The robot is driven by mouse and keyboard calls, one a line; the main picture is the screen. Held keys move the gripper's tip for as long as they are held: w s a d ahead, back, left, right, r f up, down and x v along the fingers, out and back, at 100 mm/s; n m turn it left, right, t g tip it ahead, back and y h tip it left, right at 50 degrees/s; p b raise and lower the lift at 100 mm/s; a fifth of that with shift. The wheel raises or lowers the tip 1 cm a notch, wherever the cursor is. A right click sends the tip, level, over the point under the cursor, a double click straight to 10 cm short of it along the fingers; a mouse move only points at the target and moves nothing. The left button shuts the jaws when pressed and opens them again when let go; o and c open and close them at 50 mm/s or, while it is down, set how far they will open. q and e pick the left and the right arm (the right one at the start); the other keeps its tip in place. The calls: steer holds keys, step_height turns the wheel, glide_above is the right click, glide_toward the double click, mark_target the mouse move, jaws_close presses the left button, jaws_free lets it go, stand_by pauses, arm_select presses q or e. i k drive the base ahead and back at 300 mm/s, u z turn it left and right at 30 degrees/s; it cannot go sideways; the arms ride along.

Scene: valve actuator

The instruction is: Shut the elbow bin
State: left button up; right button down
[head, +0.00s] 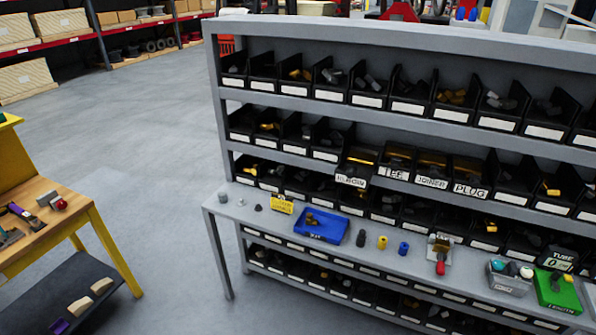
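The elbow bin (352,181) is a black bin with a white label, in the middle row of the grey shelf rack. Its label is hard to read. Its front sits lower in the picture than the line of its neighbours, so it sticks out toward me. Yellowish contents show at its top. To its right are the tee bin (393,174), the joiner bin (432,183) and the plug bin (471,189), roughly in line with each other. Neither of my grippers is in view.
The rack's worktop holds a blue tray (321,228), several small coloured parts, a red-handled tool (440,262), a clear box (510,279) and a green box (558,293). A wooden-topped yellow bench (45,235) stands at left. Grey floor between is clear.

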mark_target(356, 168)
steer(key=u, duration=0.2)
steer(key=i, duration=1.2)
steer(key=z, duration=0.6)
